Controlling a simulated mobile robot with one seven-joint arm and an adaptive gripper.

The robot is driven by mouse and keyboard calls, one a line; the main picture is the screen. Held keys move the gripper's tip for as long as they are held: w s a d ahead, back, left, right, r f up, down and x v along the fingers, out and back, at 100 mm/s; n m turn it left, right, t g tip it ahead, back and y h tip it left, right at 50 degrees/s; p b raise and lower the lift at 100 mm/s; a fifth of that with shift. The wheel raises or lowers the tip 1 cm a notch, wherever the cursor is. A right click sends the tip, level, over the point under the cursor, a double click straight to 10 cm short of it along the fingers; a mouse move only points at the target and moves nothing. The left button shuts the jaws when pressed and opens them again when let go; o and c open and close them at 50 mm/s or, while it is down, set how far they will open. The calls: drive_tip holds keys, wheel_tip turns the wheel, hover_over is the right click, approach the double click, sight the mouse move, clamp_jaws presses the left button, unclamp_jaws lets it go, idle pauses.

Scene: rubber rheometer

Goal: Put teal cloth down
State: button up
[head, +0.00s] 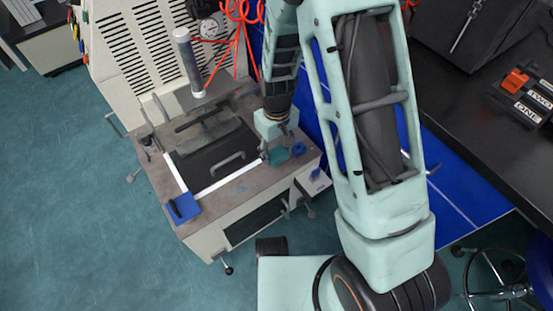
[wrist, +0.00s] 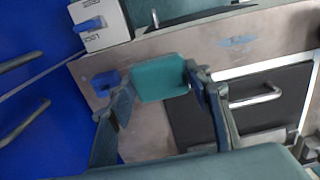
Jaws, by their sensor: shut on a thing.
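The teal cloth (head: 279,155) is a small, flat, block-like piece over the right front part of the machine's bench top. In the wrist view the teal cloth (wrist: 160,84) spans the space between the two fingers. My gripper (wrist: 161,76) is shut on it, one finger at each side. In the head view my gripper (head: 277,148) points down at the bench top, and I cannot tell whether the cloth touches the surface.
The bench top (head: 243,192) holds a dark plate with a metal handle (head: 228,163) left of the cloth. A small blue item (head: 298,149) is close on the right. A blue pad (head: 183,208) lies at the front left corner. Bare surface shows in front of the cloth.

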sight(276, 157)
drive_tip(key=shift+w+f, duration=0.75)
drive_tip(key=shift+f, duration=0.15)
drive_tip(key=shift+w+f+b, duration=0.15)
drive_tip(key=shift+f+b, duration=0.25)
drive_tip(key=shift+f, duration=0.5)
drive_tip(key=shift+w+f+b, duration=0.1)
drive_tip(key=shift+f+b, duration=0.3)
drive_tip(key=shift+f, duration=0.5)
drive_tip(key=shift+f, duration=0.2)
drive_tip(key=o, duration=1.3)
drive_tip(key=shift+r, duration=0.15)
wheel_tip(276, 157, up, 12)
drive_tip(key=p, duration=0.4)
drive_tip(key=shift+r, duration=0.1)
